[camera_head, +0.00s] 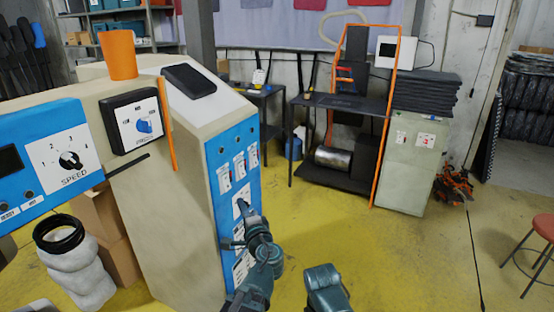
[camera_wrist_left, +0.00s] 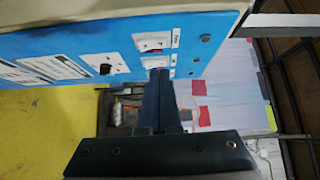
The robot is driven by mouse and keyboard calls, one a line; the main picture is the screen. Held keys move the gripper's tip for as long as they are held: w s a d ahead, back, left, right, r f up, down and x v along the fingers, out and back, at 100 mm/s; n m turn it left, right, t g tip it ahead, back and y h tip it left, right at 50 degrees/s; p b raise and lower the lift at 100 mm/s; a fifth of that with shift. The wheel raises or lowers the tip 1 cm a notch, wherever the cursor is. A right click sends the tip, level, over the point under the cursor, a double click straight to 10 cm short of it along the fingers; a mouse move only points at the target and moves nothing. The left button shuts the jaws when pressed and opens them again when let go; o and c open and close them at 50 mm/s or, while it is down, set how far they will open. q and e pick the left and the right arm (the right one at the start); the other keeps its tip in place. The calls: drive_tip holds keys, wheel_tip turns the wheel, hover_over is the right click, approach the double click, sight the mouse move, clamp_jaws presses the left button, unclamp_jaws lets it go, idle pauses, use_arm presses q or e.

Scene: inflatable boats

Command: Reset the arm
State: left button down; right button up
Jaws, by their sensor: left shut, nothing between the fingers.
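My left arm (camera_head: 258,262) comes up from the bottom of the head view beside a tall cabinet. Its gripper (camera_head: 243,208) is close in front of the blue control panel (camera_head: 226,158) on the cabinet's side. In the left wrist view the two dark fingers (camera_wrist_left: 159,78) are shut together with nothing between them. Their tips overlap the panel's lower edge near a switch (camera_wrist_left: 153,42); I cannot tell whether they touch it. One link of my right arm (camera_head: 326,288) shows at the bottom of the head view, and its gripper cannot be made out.
An orange cup (camera_head: 118,54) and a dark flat box (camera_head: 189,80) are on the cabinet top. A speed dial panel (camera_head: 68,155) stands at left. A dark workbench (camera_head: 345,103) and a red stool (camera_head: 543,226) are farther off. The yellow floor right of my arms is clear.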

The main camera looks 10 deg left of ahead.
use_arm(q)
drive_tip(key=s+d+f+n+g+h+p, duration=0.15)
drive_tip(key=s+f+n+g+p, duration=0.25)
drive_tip(key=s+f+n+g, duration=0.45)
drive_tip(key=s+d+f+g+h+p, duration=0.3)
drive_tip(key=s+d+f+g+h, duration=0.2)
drive_tip(key=s+d, duration=0.6)
drive_tip(key=s+g+h, duration=0.1)
drive_tip(key=s+g, duration=0.1)
drive_tip(key=s, duration=0.2)
drive_tip(key=shift+d, duration=0.15)
drive_tip(key=shift+m, duration=0.25)
